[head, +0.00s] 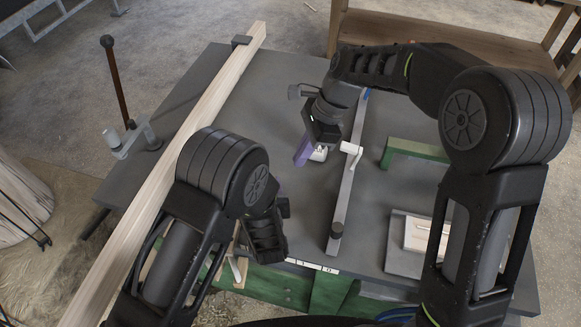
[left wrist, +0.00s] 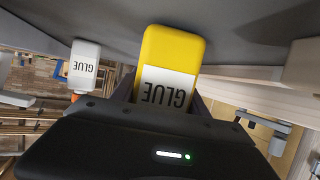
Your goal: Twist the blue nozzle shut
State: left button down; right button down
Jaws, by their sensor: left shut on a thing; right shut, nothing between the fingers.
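A yellow glue bottle (left wrist: 172,60) with a white label is between the fingers of my left gripper (left wrist: 165,95) in the left wrist view. The gripper is shut on it. The label reads upside down, and the bottle's base is close to the grey surface at the top. No blue nozzle can be made out; the bottle's lower picture end is hidden by the gripper.
A white glue bottle (left wrist: 85,68) stands beside the yellow one. A long wooden beam (head: 180,150) crosses the grey table (head: 260,100). A metal bar (head: 344,200) with a white clamp (head: 351,149) and a green piece (head: 415,150) are right of my right gripper.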

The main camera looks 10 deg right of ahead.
jog(key=shift+v, duration=1.75)
jog(key=c, duration=2.2)
grip_release()
jog(key=shift+s, duration=0.1)
